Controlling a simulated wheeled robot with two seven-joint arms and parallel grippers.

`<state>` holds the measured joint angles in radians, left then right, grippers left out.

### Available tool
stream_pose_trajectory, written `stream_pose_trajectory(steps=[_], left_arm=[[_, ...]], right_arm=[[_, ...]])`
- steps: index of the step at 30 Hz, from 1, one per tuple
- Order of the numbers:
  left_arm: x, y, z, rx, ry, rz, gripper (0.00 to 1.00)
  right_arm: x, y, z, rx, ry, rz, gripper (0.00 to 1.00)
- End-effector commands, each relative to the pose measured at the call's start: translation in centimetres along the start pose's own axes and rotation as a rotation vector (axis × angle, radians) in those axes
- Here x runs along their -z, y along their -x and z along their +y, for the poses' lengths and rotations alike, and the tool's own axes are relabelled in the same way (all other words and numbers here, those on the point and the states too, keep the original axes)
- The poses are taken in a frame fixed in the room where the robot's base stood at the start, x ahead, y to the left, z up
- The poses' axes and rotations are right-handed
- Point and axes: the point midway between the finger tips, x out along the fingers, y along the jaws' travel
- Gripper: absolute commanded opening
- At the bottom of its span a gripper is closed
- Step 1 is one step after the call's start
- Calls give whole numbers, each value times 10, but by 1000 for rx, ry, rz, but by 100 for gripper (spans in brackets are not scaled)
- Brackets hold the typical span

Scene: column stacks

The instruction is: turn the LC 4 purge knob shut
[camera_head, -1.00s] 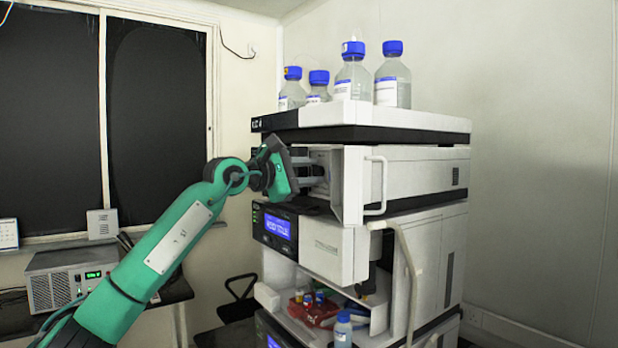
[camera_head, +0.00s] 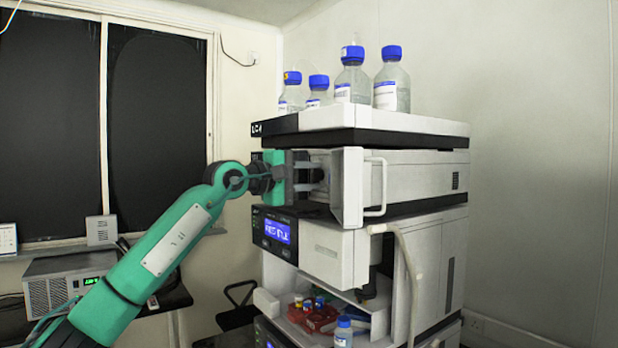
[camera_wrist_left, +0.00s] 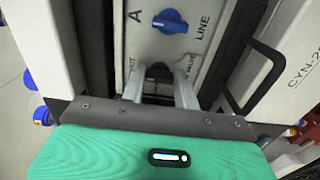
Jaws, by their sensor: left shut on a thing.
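The LC 4 stack (camera_head: 258,129) stands right of centre in the head view, its label at the top left corner. My left gripper (camera_head: 316,173) reaches from the left into the open front of its upper module, beside the swung-out door (camera_head: 354,188). In the left wrist view its two fingers (camera_wrist_left: 158,88) are shut on a dark knob (camera_wrist_left: 159,71) on the light panel. The knob is partly hidden, and the lettering beside it is only partly readable. A blue knob (camera_wrist_left: 170,20) marked LINE sits apart from the fingers. My right gripper does not show.
Several blue-capped bottles (camera_head: 392,84) stand on top of the stack. The door's handle (camera_head: 376,187) sticks out close to the gripper. Below are a blue display (camera_head: 276,230) and a shelf with red items (camera_head: 312,316). A bench instrument (camera_head: 65,285) stands at the left.

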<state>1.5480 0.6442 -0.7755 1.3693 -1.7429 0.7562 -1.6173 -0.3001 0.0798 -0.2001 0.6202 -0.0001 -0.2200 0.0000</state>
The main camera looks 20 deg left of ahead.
Motion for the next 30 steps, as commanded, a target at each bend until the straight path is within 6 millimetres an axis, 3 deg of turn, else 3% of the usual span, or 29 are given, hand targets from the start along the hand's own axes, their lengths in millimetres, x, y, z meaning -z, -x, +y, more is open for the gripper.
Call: stream_pose_trajectory(steps=[11,12,13,23,30], left_arm=[[0,0,-1,2,-5,0,8],[0,0,-1,2,-5,0,39],[0,0,-1,2,-5,0,40],[0,3,-1,1,-4,0,40],[1,42,-5,0,-6,3,40]], right_arm=[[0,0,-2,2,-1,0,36],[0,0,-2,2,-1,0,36],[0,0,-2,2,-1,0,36],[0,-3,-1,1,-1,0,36],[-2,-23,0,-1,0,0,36]])
